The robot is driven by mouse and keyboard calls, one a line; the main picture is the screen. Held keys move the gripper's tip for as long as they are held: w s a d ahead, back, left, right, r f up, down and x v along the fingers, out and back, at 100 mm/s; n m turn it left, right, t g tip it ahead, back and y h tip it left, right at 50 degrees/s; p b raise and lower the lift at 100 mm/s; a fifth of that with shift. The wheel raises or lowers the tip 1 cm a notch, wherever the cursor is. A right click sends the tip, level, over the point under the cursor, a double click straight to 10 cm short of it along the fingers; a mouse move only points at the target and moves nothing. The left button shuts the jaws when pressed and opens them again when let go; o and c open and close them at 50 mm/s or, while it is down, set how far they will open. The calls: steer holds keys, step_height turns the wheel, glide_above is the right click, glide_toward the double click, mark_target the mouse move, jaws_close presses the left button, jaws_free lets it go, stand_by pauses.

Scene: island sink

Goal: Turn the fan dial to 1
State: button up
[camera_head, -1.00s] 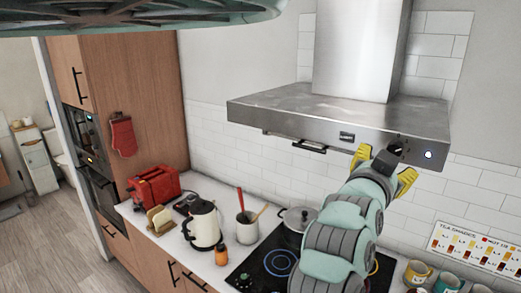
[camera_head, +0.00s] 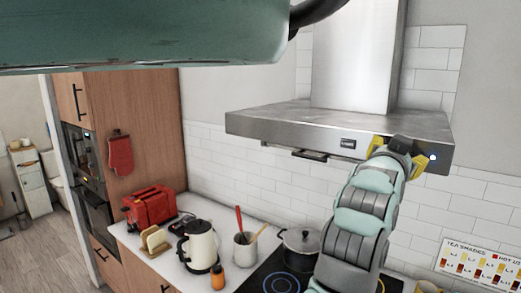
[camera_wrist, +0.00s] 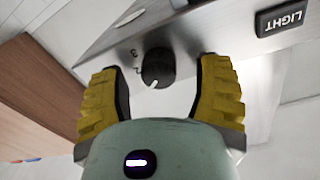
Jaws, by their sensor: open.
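The fan dial (camera_wrist: 157,68) is a round black knob with a white pointer mark on the underside-tilted hood front, seen upside down in the wrist view. The digits 3 and 2 are printed beside it, and the pointer is at its lower left in that view. My gripper (camera_wrist: 160,66) is open, with one yellow finger on each side of the dial and visible gaps between fingers and knob. In the head view my gripper (camera_head: 398,152) is at the right part of the steel range hood (camera_head: 290,121) and hides the dial.
A LIGHT button (camera_wrist: 284,18) is beside the dial on the hood front. A black handle (camera_head: 310,155) juts below the hood. A pot (camera_head: 300,245), a utensil holder (camera_head: 245,252) and a kettle (camera_head: 201,245) stand well below. A white tiled wall is behind.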

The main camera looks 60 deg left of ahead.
steer(key=shift+w, duration=0.15)
jaws_close()
steer(key=shift+f+b, duration=0.15)
steer(key=shift+b, duration=0.2)
